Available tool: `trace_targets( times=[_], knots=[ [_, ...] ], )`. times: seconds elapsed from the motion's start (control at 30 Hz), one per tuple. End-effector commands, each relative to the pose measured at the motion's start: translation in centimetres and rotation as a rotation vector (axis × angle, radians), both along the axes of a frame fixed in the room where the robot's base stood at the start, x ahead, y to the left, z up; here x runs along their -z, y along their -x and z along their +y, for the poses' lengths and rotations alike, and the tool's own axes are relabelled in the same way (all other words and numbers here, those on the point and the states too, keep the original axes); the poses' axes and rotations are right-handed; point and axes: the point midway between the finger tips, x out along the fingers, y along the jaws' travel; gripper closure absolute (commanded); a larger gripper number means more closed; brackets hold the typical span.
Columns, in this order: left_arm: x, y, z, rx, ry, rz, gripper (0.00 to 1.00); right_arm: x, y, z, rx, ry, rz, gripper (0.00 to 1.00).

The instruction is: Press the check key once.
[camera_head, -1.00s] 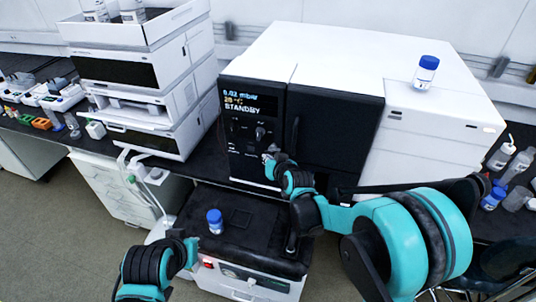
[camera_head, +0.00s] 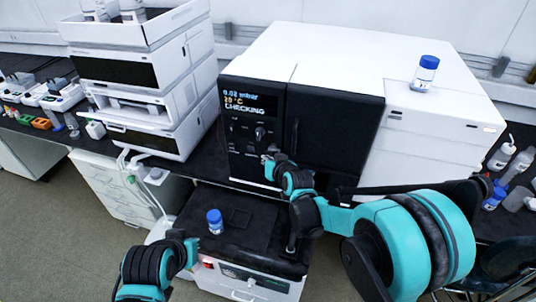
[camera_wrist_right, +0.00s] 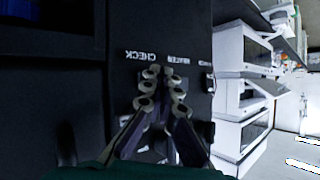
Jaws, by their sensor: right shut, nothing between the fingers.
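The white instrument's dark control panel (camera_head: 245,135) stands in the middle of the head view. Its display (camera_head: 249,103) reads "CHECKING" under a pressure and a temperature line. My right gripper (camera_head: 268,158) is shut and empty at the lower part of the panel. In the right wrist view, its closed fingertips (camera_wrist_right: 163,72) sit just by the upside-down CHECK label (camera_wrist_right: 141,55) and a neighbouring label. The check key itself is hidden behind the fingers, so contact cannot be judged. My left arm's wrist (camera_head: 160,265) is low at left; its fingers cannot be made out.
A dark knob (camera_head: 260,133) is on the panel above the gripper. A blue-capped vial (camera_head: 215,221) stands on the black-topped unit below. Another blue-capped bottle (camera_head: 425,74) is on top of the instrument. A stacked white tower (camera_head: 150,90) stands to the left.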

Motion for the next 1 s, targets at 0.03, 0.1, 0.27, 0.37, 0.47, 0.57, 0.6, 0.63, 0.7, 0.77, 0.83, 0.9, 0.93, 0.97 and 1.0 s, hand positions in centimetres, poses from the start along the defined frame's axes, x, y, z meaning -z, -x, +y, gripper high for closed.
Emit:
trace_targets(
  times=[0.03, 0.1, 0.27, 0.37, 0.47, 0.57, 0.6, 0.63, 0.7, 0.77, 0.83, 0.9, 0.93, 0.97, 1.0],
  knots=[
    [0.0, 0.0, 0.0, 0.0, 0.0, 0.0, 1.0, 0.0, 0.3, 0.1, -0.001, 0.0, 0.0, 1.0],
    [0.1, 0.0, 0.0, 0.0, 0.0, 0.0, 1.0, 0.0, 0.5, 0.2, -0.001, 0.0, 0.0, 1.0],
    [0.0, 0.0, 0.0, 0.0, 0.0, 0.0, 1.0, 0.0, 0.6, 0.2, 0.0, 0.0, 0.0, 1.0],
    [0.0, 0.0, 0.0, 0.0, 0.0, 0.0, 1.0, 0.0, 0.6, 0.2, 0.0, 0.0, 0.0, 1.0],
    [0.1, 0.0, 0.0, 0.0, 0.0, 0.0, 1.0, 0.0, 0.8, 0.3, -0.001, -0.001, 0.0, 1.0],
    [0.1, 0.0, 0.0, 0.0, 0.0, 0.0, 1.0, 0.0, 1.6, 0.5, -0.001, -0.001, 0.0, 1.0],
    [0.1, 0.0, 0.0, 0.0, 0.0, 0.0, 1.0, 0.0, 2.0, 0.7, -0.002, 0.001, -0.001, 1.0],
    [0.1, 0.0, 0.0, 0.0, 0.0, 0.0, 1.0, 0.0, 2.3, 0.8, -0.003, 0.001, -0.001, 1.0],
    [0.1, 0.0, 0.0, 0.0, 0.0, 0.0, 1.0, 0.0, 3.0, 1.0, -0.002, 0.0, 0.0, 1.0],
    [0.1, 0.0, 0.0, 0.0, 0.0, 0.0, 1.0, 0.0, 3.5, 1.2, -0.002, 0.001, -0.001, 1.0],
    [0.1, 0.0, 0.0, 0.0, 0.0, 0.0, 1.0, 0.0, 4.2, 1.4, -0.001, 0.0, 0.0, 1.0],
    [0.2, 0.0, 0.0, 0.0, 0.0, 0.0, 1.0, 0.0, 4.7, 1.6, -0.002, 0.0, 0.0, 1.0],
    [0.2, 0.0, 0.0, 0.0, 0.0, 0.0, 1.0, 0.0, 4.9, 1.7, -0.002, -0.001, 0.0, 1.0],
    [0.2, 0.0, 0.0, 0.0, 0.0, 0.0, 1.0, 0.0, 5.1, 1.7, -0.002, -0.001, 0.0, 1.0],
    [0.2, 0.0, 0.0, 0.0, 0.0, 0.0, 1.0, 0.0, 5.2, 1.7, -0.001, 0.0, 0.0, 1.0]
  ],
)
